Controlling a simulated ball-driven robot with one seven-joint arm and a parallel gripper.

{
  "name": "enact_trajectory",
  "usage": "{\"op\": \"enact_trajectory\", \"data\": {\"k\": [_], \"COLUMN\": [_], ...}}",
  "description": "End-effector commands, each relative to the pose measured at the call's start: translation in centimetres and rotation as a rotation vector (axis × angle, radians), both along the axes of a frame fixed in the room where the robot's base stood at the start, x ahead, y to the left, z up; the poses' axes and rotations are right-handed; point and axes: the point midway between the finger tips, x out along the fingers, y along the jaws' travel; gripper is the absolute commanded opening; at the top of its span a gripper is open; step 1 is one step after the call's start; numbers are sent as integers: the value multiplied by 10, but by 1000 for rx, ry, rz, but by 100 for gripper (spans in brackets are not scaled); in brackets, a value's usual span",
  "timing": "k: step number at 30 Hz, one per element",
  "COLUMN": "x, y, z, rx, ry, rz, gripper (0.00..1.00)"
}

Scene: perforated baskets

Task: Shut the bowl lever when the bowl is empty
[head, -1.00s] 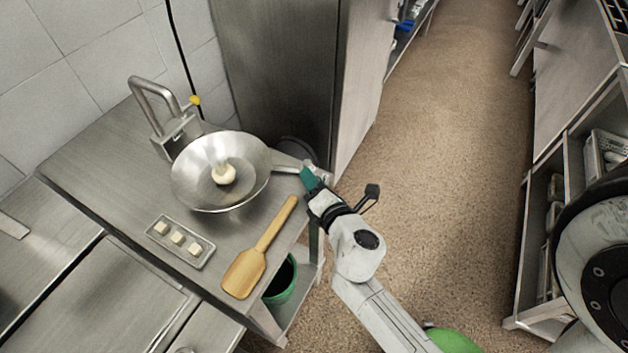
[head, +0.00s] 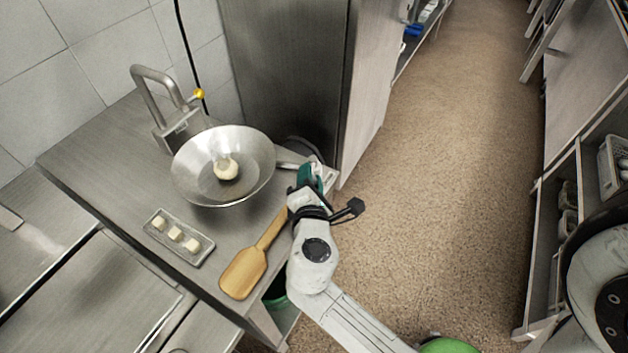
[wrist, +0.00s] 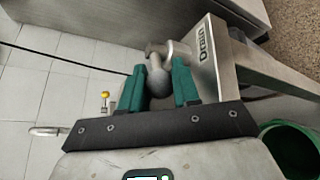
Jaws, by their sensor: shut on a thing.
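A wide metal bowl (head: 192,190) stands on the steel table, and a pale rounded lump (head: 227,168) lies in it. The bowl is not empty. A metal bar (head: 290,164) runs from the bowl's right side toward my gripper (head: 312,178). In the wrist view, my gripper's green fingers (wrist: 157,82) are shut on the grey ball-ended bowl lever (wrist: 158,83), whose knob sits between them. In the head view my gripper partly hides the lever.
A small tray (head: 160,242) with pale cubes and a wooden paddle (head: 243,274) lie in front of the bowl. A tall steel cabinet (head: 285,75) stands behind. A green bin (wrist: 290,145) is below the table. The floor (head: 445,200) at right is clear.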

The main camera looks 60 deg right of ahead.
Motion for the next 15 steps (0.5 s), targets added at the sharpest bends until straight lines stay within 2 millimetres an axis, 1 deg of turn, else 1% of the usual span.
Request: {"op": "enact_trajectory", "data": {"k": [5, 13, 14, 15], "x": [1, 1, 1, 1], "y": [1, 1, 1, 1], "z": [0, 0, 0, 0], "rx": [0, 0, 0, 0], "ry": [0, 0, 0, 1], "rz": [-30, -30, -30, -30], "gripper": [1, 1, 34, 38]}}
